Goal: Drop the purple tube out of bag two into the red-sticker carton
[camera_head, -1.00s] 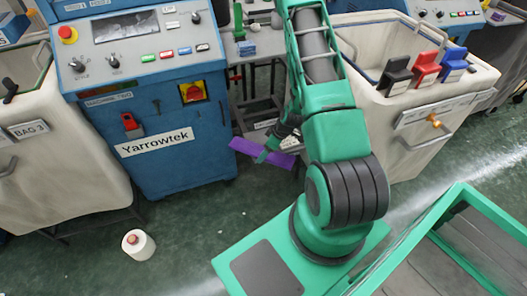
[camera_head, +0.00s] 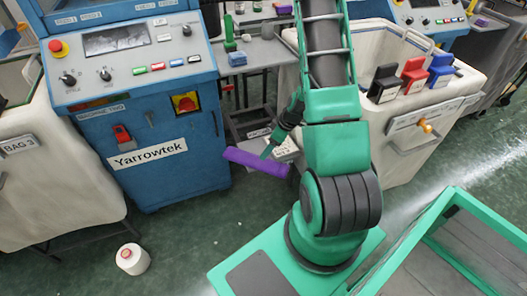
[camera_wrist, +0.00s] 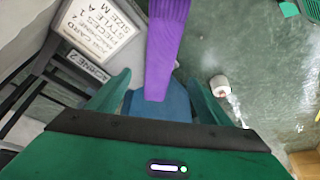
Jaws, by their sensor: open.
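The purple tube (camera_head: 256,163) is long and flat-sided and lies aslant at the tip of my gripper (camera_head: 268,153) in the head view. In the wrist view the tube (camera_wrist: 166,45) runs down from the top edge, and its lower end lies between the two fingers. My gripper (camera_wrist: 157,98) is open, with a gap on both sides of the tube. I cannot tell what bears the tube. A pale box with a job card (camera_wrist: 100,28) stands at upper left in the wrist view. No red sticker shows, so I cannot tell which carton is the red-sticker one.
The blue Yarrowtek machine (camera_head: 150,115) stands left of my gripper. Bag 3 (camera_head: 45,185) is at far left. A pale bag with black, red and blue clips (camera_head: 440,120) stands at right. A yarn cone (camera_head: 132,259) is on the open green floor.

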